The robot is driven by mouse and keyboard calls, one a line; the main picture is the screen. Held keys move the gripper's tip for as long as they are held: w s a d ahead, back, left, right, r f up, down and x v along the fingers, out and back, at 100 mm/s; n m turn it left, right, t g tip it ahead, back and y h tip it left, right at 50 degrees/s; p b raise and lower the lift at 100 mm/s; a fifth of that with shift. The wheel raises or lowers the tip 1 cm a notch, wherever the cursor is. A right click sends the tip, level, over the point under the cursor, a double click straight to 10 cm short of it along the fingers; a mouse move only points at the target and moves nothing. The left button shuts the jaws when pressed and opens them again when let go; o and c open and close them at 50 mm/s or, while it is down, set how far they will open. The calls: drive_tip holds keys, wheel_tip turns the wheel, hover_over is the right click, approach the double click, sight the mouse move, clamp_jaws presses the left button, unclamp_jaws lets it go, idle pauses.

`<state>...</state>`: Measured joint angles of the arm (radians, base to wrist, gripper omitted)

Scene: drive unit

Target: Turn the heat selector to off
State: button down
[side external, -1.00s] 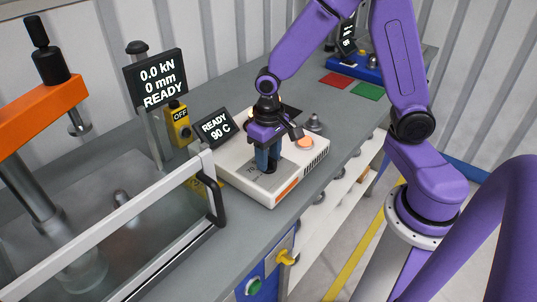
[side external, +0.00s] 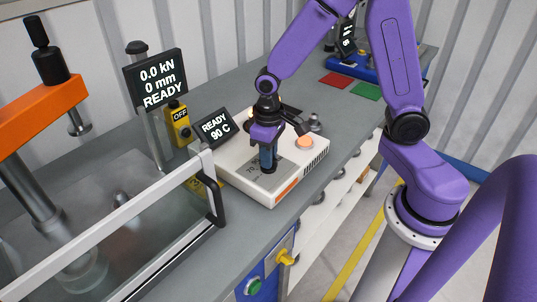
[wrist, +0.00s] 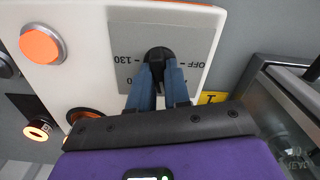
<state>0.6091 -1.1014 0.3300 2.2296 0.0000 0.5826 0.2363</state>
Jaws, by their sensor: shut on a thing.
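The heat selector is a black knob (wrist: 157,53) on a grey label plate (wrist: 190,38) in the wrist view. The words OFF and 130 are printed beside it, upside down in this view. Which mark the knob points at is hard to tell. My gripper (wrist: 160,70) is shut on the knob, with its blue fingers on either side of it. In the side view my gripper (side external: 268,168) points down at the white heater box (side external: 236,163) and largely hides the knob. The box's display (side external: 215,126) reads READY 90 C.
An orange button (wrist: 42,44) sits on the same box, beside the plate. A press with a clear guard (side external: 120,215) stands to the left. A yellow switch box (side external: 178,125) marked OFF is behind. Red and green mats (side external: 366,92) lie at the far end.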

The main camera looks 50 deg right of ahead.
drive_tip(key=n, duration=1.1)
drive_tip(key=shift+n, duration=2)
drive_tip(key=c, duration=1.1)
unclamp_jaws()
wheel_tip(320, 180, up, 18)
drive_tip(key=shift+f, duration=0.25)
